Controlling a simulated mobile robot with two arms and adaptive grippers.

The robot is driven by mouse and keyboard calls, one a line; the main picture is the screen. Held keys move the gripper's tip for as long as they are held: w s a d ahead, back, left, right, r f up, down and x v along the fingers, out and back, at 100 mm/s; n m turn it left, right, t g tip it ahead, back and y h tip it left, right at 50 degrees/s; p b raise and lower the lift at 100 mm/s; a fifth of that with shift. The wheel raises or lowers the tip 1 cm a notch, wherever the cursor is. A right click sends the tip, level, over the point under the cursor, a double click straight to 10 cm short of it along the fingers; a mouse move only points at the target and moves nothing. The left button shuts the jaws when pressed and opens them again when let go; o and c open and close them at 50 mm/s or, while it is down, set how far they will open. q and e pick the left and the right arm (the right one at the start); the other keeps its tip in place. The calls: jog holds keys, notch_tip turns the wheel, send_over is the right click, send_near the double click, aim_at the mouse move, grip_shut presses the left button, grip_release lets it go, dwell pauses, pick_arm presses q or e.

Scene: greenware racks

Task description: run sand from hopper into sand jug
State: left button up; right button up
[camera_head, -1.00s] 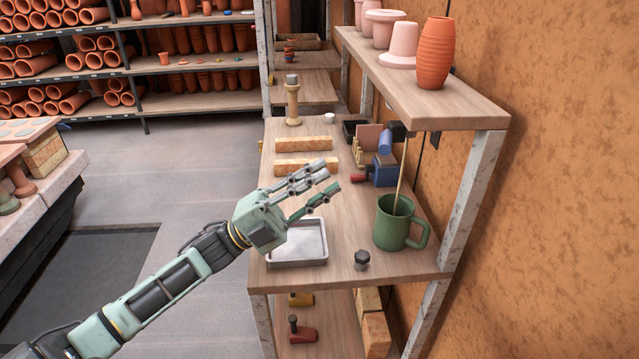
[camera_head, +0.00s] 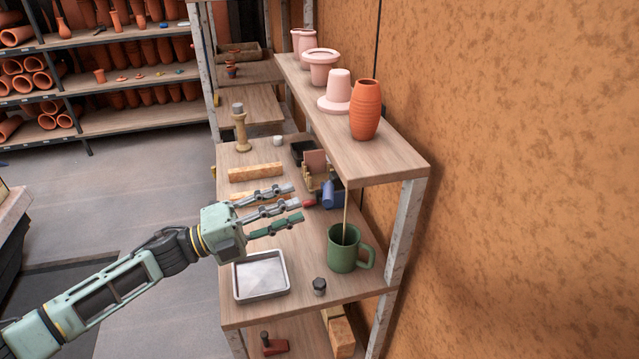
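The green sand jug (camera_head: 342,256) stands upright on the wooden bench, its handle to the right. A thin tan stream (camera_head: 346,212) comes down from behind the edge of the upper shelf into the jug's mouth; it looks like running sand. The hopper itself is not visible, and the sand level in the jug cannot be made out. My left gripper (camera_head: 297,203) is open and empty, its fingers spread and pointing right. It appears above the bench, to the left of the jug and apart from it. My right gripper is not in view.
A metal tray (camera_head: 236,285) holding pale material and a small dark-topped weight (camera_head: 319,287) are near the bench front. The upper shelf (camera_head: 395,166) carries pots, including an orange vase (camera_head: 366,110), and overhangs the bench's right side.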

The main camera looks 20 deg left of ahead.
aim_at(329, 193)
pick_arm(q)
jog(key=p+x, duration=0.2)
jog(key=x, duration=0.5)
jog(key=shift+p, duration=0.4)
jog(key=shift+d, duration=0.15)
grip_shut()
jog(key=shift+f, duration=0.1)
